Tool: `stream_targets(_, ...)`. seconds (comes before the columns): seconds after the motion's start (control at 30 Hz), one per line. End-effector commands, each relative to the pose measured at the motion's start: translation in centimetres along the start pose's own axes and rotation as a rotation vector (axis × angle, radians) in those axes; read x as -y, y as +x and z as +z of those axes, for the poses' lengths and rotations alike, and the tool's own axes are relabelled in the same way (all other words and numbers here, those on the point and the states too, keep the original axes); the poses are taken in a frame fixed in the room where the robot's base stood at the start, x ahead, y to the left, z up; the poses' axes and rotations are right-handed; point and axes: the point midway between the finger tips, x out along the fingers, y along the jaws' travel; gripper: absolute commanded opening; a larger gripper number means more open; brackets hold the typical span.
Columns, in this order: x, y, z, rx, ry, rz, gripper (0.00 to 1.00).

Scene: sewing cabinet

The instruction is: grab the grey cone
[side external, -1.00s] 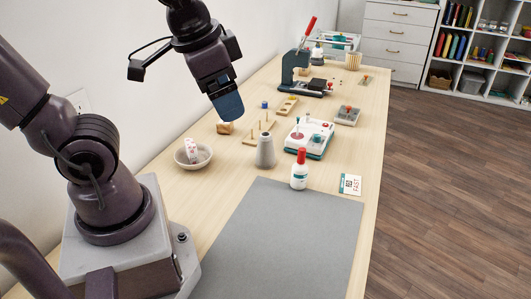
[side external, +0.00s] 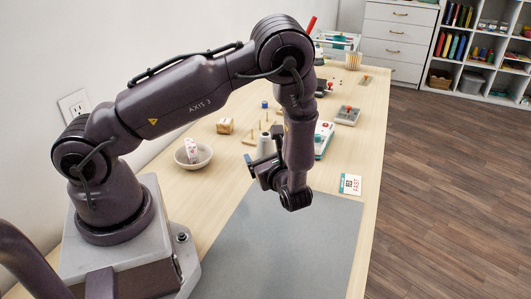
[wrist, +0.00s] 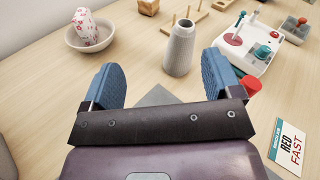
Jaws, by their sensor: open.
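The grey cone (wrist: 180,50) stands upright on the table, narrow end up, near the top middle of the wrist view. In the side view the cone (side external: 265,146) is partly hidden behind my arm. My gripper (wrist: 162,80) is open, its two blue fingers spread wide with nothing between them. The cone stands beyond the fingertips, a little right of the middle of the gap.
A red cap (wrist: 250,84) shows close outside the right finger. The grey mat (side external: 285,245) is bare.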

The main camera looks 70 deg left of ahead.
Motion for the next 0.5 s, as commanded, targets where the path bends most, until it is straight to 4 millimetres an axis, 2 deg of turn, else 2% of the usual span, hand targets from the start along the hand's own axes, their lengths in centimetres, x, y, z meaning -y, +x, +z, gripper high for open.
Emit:
stream_targets(0.03, -0.3, 0.2, -1.8, 0.028, 0.068, -0.065, 0.84)
stream_targets(0.2, -0.6, 0.6, -5.3, 0.073, 0.194, -0.218, 0.84)
stream_targets(0.37, -0.6, 0.9, -6.4, 0.084, 0.231, -0.266, 0.84)
stream_targets(0.5, -0.2, 2.9, -6.3, 0.086, 0.233, -0.267, 0.84)
